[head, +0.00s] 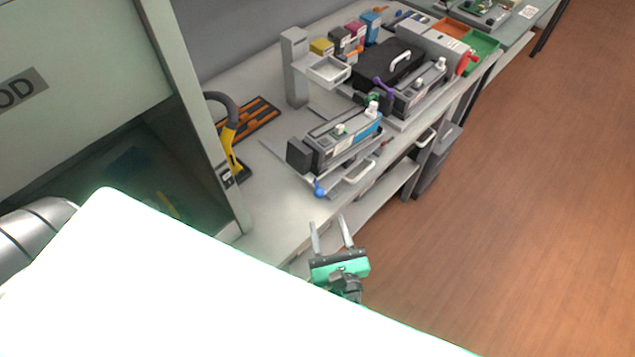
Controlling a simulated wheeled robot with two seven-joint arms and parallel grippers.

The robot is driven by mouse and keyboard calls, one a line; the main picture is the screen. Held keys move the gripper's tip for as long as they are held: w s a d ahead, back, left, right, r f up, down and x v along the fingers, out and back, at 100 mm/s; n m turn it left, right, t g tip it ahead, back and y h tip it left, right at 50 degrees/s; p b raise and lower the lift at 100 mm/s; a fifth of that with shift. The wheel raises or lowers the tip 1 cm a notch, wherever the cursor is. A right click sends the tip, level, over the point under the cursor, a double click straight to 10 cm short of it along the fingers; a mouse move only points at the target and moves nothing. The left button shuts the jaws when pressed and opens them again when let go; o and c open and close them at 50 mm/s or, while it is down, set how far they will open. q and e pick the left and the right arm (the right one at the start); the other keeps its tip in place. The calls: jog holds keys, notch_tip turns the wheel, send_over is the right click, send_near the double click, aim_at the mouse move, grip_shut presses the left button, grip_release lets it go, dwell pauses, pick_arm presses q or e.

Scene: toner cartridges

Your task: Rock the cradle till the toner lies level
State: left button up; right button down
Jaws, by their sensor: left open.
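A grey cartridge cradle (345,165) stands near the front edge of the bench (268,215), holding a long grey toner cartridge (326,153) with a blue label and a white cap. A blue knob (319,189) sticks out low at the cradle's near end. Its toner level is too small to read. My left gripper (329,224) is open and empty, with two thin pale fingers above a green body. It is in front of the bench edge, apart from the cradle. My right gripper is not in view.
A second cradle (409,101), a black case (388,66), coloured boxes (356,36) and a white tray on a post (328,69) stand farther back. A yellow-handled tool (229,140) lies left. A large white surface fills the lower left. Wooden floor is clear at right.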

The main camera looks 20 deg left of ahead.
aim_at(317, 187)
pick_arm(q)
jog(key=p+x, duration=0.3)
jog(key=x, duration=0.7)
jog(key=shift+r, duration=0.1)
jog(key=shift+w+a, duration=0.35)
jog(key=shift+w, duration=0.2)
